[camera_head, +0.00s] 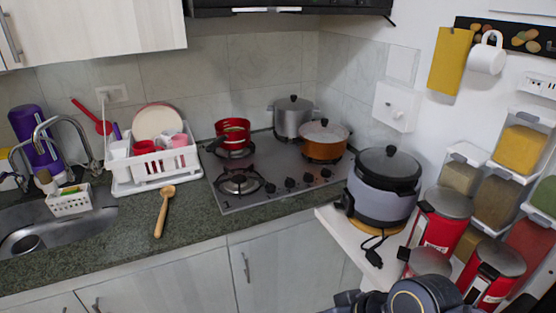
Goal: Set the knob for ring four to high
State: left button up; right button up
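The gas cooktop (222,202) is set into the dark counter. A row of several small black knobs runs along its front edge, from the left knob (270,187) to the right knob (326,173). Their labels and settings are too small to read, so I cannot tell which knob belongs to ring four. The front left burner (239,182) is bare. A red pot (233,131), a silver lidded pot (293,120) and an orange lidded pot (324,142) stand on the cooktop. No flame shows. Neither gripper shows; dark parts of my arm appear at the bottom right.
A grey rice cooker (382,187) stands on a white shelf right of the cooktop, beside red canisters (440,222). A wooden spoon (162,210) lies on the counter left of it, near a white dish rack (126,178). The counter strip before the knobs is clear.

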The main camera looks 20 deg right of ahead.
aim_at(325, 173)
jog(key=i+l, duration=0.25)
jog(key=i, duration=0.15)
jog(key=i+l+z, duration=0.1)
jog(key=i, duration=0.25)
jog(key=i+l, duration=0.3)
jog(key=i+l+z, duration=0.05)
jog(key=i, duration=0.05)
